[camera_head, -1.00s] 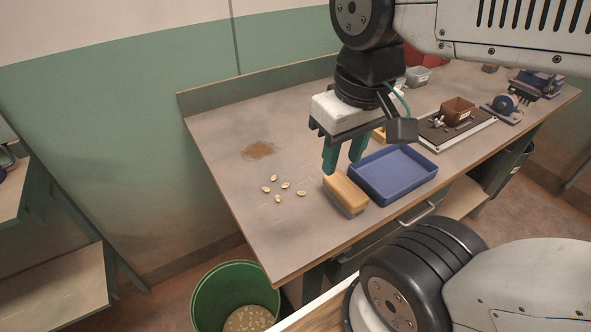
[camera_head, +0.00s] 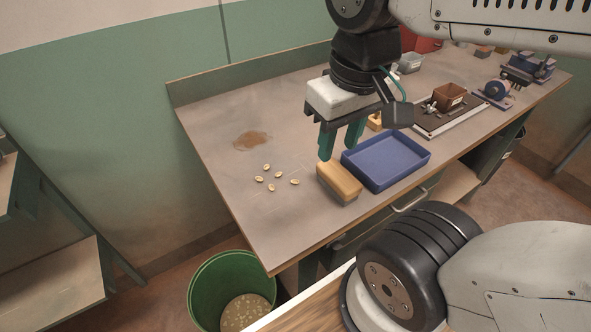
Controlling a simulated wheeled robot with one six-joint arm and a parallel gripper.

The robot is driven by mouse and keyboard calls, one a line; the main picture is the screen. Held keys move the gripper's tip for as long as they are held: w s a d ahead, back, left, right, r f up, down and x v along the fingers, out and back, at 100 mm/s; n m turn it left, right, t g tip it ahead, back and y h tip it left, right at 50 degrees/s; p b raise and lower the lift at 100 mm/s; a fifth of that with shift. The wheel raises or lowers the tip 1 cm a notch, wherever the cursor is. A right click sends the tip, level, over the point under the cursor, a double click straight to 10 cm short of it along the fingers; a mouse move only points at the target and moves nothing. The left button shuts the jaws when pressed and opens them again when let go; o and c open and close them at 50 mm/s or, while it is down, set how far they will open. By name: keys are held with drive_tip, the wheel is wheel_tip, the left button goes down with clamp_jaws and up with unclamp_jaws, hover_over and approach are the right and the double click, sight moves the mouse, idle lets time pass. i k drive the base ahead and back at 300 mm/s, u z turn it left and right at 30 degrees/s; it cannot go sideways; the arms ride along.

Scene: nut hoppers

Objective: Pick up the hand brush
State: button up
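The hand brush (camera_head: 340,181) looks like a tan wooden block with a paler lower part. It lies on the workbench (camera_head: 215,118) near its front edge, just left of the blue tray (camera_head: 388,163). My gripper (camera_head: 339,152) points down above and slightly behind the brush in the picture. Its two green fingers are apart with nothing between them. I see no contact with the brush, but the exact height of the fingertips over it is hard to tell.
Several pale nuts (camera_head: 280,174) lie left of the brush, with a brown stain (camera_head: 252,140) behind them. A brown hopper (camera_head: 449,96) stands on a dark board to the right. A green bin (camera_head: 212,288) stands on the floor. The bench's left part is mostly clear.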

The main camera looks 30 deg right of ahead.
sight(345, 188)
drive_tip(key=k, duration=0.5)
drive_tip(key=u, duration=2.35)
drive_tip(key=k, duration=1.7)
drive_tip(key=z, duration=2.05)
drive_tip(key=i, duration=1)
drive_tip(key=z, duration=0.05)
